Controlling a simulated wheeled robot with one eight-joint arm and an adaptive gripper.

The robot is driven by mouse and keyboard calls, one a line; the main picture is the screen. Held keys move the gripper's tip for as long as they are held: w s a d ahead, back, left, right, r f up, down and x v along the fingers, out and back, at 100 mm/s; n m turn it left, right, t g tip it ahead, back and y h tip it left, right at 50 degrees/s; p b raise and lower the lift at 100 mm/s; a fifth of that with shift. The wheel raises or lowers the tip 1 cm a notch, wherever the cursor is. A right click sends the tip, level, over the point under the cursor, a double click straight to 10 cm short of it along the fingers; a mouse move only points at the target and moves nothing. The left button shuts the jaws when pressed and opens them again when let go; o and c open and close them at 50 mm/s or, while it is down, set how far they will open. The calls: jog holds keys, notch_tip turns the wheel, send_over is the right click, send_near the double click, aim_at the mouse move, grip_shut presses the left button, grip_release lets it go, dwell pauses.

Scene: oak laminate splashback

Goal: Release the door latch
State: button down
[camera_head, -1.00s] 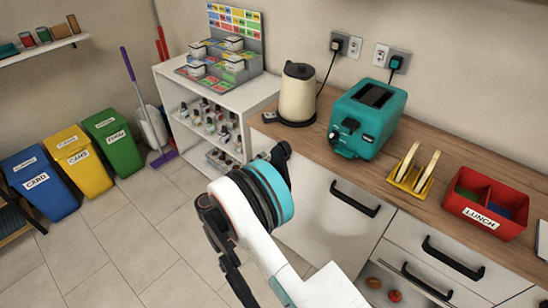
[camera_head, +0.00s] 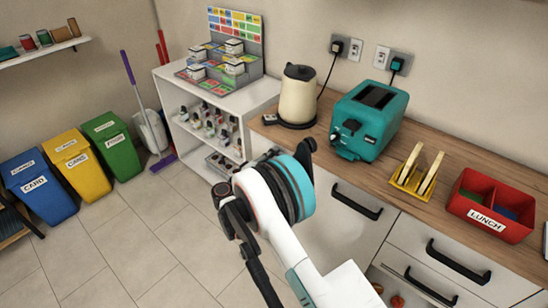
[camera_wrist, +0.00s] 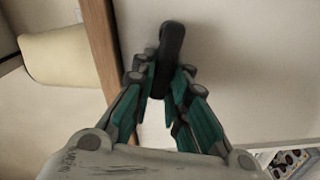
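Several black bar handles are on the white cabinet fronts, and no separate latch piece can be made out. One black handle (camera_head: 357,202) is on the white front (camera_head: 335,232) below the counter. In the wrist view a black handle (camera_wrist: 173,42) lies ahead of my gripper (camera_wrist: 162,76), its near end between the fingertips. I cannot tell surely if it is the same handle. The teal and grey fingers are spread, one on each side, and a gap shows between them. In the head view my arm hides the fingers.
The wooden counter (camera_head: 450,172) holds a cream kettle (camera_head: 297,97), a teal toaster (camera_head: 368,120), a yellow rack (camera_head: 415,180) and a red LUNCH box (camera_head: 488,206). A white shelf unit (camera_head: 258,98) stands left of the cabinets. The tiled floor (camera_head: 130,240) at left is clear.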

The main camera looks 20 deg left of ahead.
jog(key=shift+a+f+n, duration=0.1)
jog(key=shift+f+n, duration=0.25)
jog(key=shift+n, duration=0.45)
jog(key=shift+f+n, duration=0.3)
jog(key=shift+n, duration=0.5)
jog(key=c, duration=1.6)
grip_release()
jog(key=shift+o, duration=0.2)
jog(key=v, duration=1.2)
jog(key=shift+w, duration=0.1)
